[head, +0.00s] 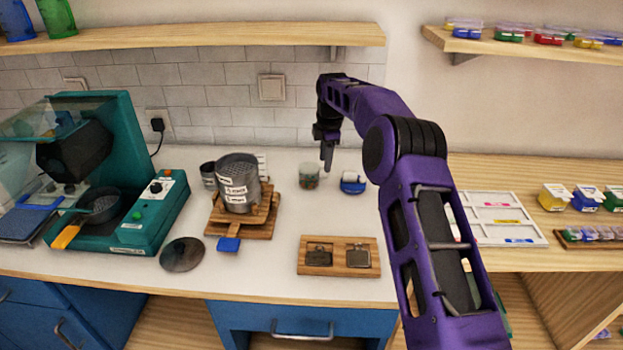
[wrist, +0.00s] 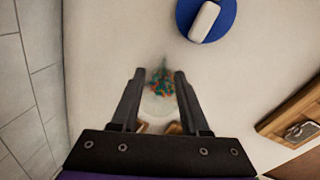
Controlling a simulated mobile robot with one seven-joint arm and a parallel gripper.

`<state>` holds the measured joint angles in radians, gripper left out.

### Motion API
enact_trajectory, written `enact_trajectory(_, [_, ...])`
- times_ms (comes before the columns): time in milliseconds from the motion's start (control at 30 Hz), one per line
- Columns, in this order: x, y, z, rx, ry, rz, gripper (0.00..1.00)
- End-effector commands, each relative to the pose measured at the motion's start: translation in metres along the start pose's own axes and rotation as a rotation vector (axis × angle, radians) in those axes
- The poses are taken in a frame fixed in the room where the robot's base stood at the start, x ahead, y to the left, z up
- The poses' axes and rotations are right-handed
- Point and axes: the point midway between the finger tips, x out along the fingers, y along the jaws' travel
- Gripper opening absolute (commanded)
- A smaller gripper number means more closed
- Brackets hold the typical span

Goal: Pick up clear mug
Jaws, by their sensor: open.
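The clear mug (head: 309,176) stands on the white counter near the back wall, with small coloured pieces inside. In the wrist view the see-through mug (wrist: 158,104) shows between my two fingers, with red and green bits in it; its rim is hard to make out. My gripper (head: 328,160) points down just right of the mug in the head view. The wrist view shows my gripper (wrist: 160,74) open, its fingers apart on either side of the mug in the picture. I cannot tell how high the fingertips are above it.
A blue round item with a white top (head: 352,183) stands close to the mug's right. A metal pot (head: 238,180) on a wooden stand is to the left. A wooden tray (head: 312,267) with two dark pieces lies in front. The tiled wall (head: 225,115) is close behind.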

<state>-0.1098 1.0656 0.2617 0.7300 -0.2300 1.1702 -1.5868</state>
Motion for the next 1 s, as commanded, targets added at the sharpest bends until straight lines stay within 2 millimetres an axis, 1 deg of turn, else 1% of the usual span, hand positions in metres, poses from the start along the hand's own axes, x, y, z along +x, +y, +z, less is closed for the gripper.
enact_trajectory(33, [0.009, -0.001, -0.001, -0.001, 0.0, -0.003, 0.45])
enact_trajectory(200, [0.035, -0.002, -0.002, 0.0, 0.0, -0.002, 0.45])
enact_trajectory(300, [0.041, -0.002, -0.002, 0.0, 0.0, -0.001, 0.45])
enact_trajectory(467, [0.041, -0.001, -0.002, 0.0, 0.0, 0.0, 0.45])
enact_trajectory(500, [0.041, -0.001, -0.002, 0.0, 0.0, 0.0, 0.43])
enact_trajectory(567, [0.041, -0.001, -0.002, 0.0, 0.0, 0.0, 0.33])
enact_trajectory(600, [0.041, -0.001, -0.002, 0.0, 0.0, 0.0, 0.25])
enact_trajectory(733, [0.041, -0.001, -0.002, 0.0, 0.0, 0.0, 0.02])
enact_trajectory(767, [0.041, -0.001, -0.002, 0.0, 0.0, 0.0, 0.0])
enact_trajectory(1000, [0.041, -0.001, -0.002, 0.0, 0.0, 0.0, 0.0])
